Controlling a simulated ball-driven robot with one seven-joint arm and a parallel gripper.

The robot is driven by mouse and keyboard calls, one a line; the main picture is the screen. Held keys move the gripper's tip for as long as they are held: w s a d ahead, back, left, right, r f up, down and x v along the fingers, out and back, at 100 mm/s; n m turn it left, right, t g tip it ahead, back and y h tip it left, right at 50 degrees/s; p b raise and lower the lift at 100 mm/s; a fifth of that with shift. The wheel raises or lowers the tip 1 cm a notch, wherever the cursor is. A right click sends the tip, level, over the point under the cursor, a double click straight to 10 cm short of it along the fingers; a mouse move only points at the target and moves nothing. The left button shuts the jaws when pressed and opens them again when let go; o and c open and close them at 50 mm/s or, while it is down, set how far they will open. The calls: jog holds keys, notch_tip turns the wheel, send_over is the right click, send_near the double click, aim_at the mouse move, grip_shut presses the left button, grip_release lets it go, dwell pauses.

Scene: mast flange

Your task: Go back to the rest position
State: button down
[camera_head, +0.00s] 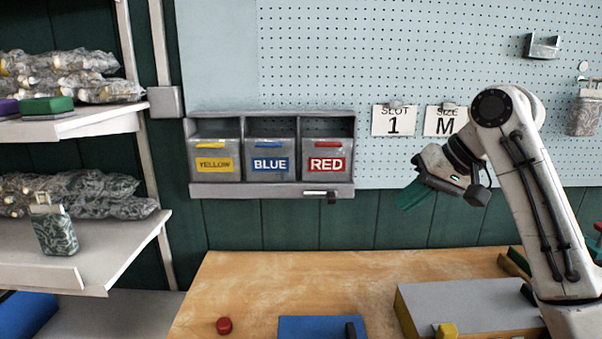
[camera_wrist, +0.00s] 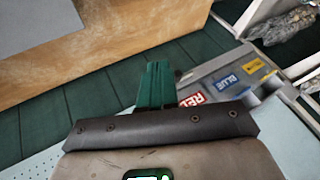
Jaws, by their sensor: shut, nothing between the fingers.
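My gripper (camera_head: 412,193) is at the end of my white arm, at the right of the head view. Its green fingers point down and to the left, in the air in front of the pegboard and above the wooden workbench. The fingers (camera_wrist: 157,84) are together and empty in the wrist view. They touch nothing. The wrist view looks toward the wall bins, with the bench at the upper left.
A wall rack (camera_head: 272,190) holds bins labelled YELLOW, BLUE and RED. The wooden workbench (camera_head: 240,280) bears a red knob (camera_head: 224,325), a blue plate (camera_head: 305,328) and a grey-topped block (camera_head: 470,305). Shelves (camera_head: 100,260) with wrapped packets stand at left. Cards hang on the pegboard (camera_head: 330,60).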

jog(key=shift+m+g+h, duration=0.3)
jog(key=shift+m+h, duration=0.2)
jog(key=shift+m, duration=0.2)
jog(key=s+f, duration=0.5)
jog(key=f, duration=0.5)
jog(key=s+a+f, duration=0.1)
jog(key=s+f, duration=0.4)
jog(key=f, duration=0.6)
jog(key=s+a+f, duration=0.1)
jog(key=s+f, duration=0.4)
jog(key=f, duration=0.5)
jog(key=shift+f, duration=0.3)
jog(key=s+d+f+g+h, duration=0.1)
jog(key=s+d+f, duration=0.2)
jog(key=s, duration=0.7)
jog(key=s+d+f+g+h, duration=0.1)
jog(key=s+d+f+h, duration=0.1)
jog(key=s+f, duration=0.3)
jog(key=s+d+f+g+h, duration=0.1)
jog(key=s+d+f, duration=0.3)
jog(key=s, duration=1)
jog(key=shift+s+d+h, duration=0.15)
jog(key=shift+s+h, duration=0.2)
jog(key=shift+h, duration=0.15)
